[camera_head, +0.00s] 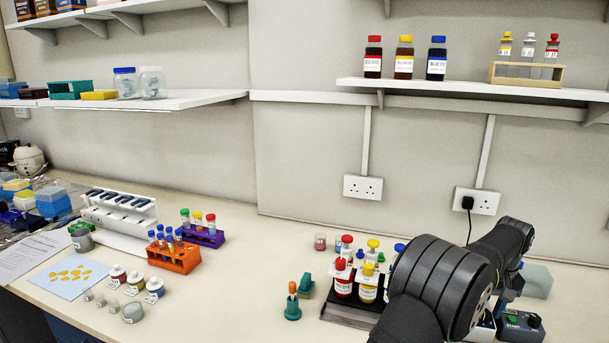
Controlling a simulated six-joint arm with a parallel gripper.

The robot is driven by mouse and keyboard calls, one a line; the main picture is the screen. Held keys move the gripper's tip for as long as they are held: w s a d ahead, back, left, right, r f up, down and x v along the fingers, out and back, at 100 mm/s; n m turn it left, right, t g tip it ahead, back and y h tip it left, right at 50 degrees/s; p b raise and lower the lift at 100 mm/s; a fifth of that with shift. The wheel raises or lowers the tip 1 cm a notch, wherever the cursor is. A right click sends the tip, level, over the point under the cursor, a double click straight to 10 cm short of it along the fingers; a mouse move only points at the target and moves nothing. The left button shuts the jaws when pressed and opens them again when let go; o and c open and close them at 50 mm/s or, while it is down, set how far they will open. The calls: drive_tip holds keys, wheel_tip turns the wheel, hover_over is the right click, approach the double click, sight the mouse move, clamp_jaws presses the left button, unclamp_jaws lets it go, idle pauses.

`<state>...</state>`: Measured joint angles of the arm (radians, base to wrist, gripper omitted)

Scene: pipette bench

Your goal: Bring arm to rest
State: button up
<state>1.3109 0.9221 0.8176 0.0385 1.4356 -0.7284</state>
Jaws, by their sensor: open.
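My black arm reaches in from the bottom right of the head view, bending over the right part of the bench. My gripper is hidden behind the arm's thick links, so its jaws and fingertips do not show. A dark rack (346,315) with red-labelled and yellow-labelled bottles (343,279) stands just left of the arm, partly covered by it. A small device with a green panel (520,324) sits on the bench to the right of the arm.
An orange tube rack (174,260), a purple tube rack (205,238) and a white pipette stand (118,216) are at the left. A small teal item (292,308) stands near the front. The bench between the purple rack and the bottles is clear. Shelves (450,88) hang above.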

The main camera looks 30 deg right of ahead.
drive_tip(key=shift+m, duration=0.4)
drive_tip(key=m, duration=0.9)
drive_tip(key=shift+a, duration=0.1)
drive_tip(key=shift+r, duration=1.85)
